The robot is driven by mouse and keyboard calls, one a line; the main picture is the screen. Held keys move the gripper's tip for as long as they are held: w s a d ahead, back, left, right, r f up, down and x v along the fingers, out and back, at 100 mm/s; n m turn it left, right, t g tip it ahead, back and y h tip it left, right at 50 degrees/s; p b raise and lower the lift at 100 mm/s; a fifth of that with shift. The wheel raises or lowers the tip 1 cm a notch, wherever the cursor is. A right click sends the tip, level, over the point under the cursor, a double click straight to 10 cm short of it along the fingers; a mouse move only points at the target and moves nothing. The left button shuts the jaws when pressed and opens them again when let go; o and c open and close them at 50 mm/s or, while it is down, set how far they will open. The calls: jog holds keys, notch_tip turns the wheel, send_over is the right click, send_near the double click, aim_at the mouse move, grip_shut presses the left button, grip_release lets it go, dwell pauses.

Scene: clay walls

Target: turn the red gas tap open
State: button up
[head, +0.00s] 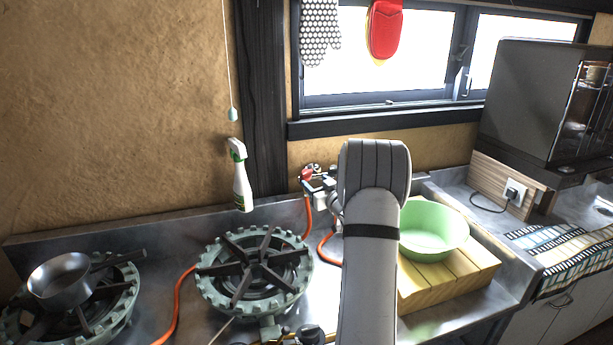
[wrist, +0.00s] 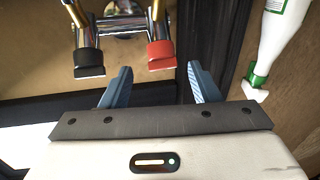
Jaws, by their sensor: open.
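The red gas tap handle (wrist: 161,55) shows in the wrist view, on a chrome pipe fitting beside a second, black-ended handle (wrist: 88,62). In the head view the red tap (head: 307,174) is at the wall above the counter, just left of my arm and partly crowded by other parts. My gripper (wrist: 160,69) is open, with its two blue fingers spread and nothing between them. In the wrist view the red handle lies just beyond the fingertips, roughly centred in the gap, and looks apart from both fingers. In the head view my arm mostly hides the gripper.
Orange hoses (head: 308,218) run down from the fitting. A spray bottle (head: 241,178) is close by on the left. Gas burners (head: 254,270) stand at the front left. A green bowl (head: 432,232) sits on a wooden board (head: 450,281) right of my arm.

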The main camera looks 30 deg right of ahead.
aim_at(308, 175)
jog(key=w, duration=0.5)
jog(key=w+p, duration=0.1)
jog(key=w, duration=0.1)
jog(key=shift+w+d, duration=0.15)
jog(key=shift+d, duration=0.1)
jog(key=shift+c, duration=0.2)
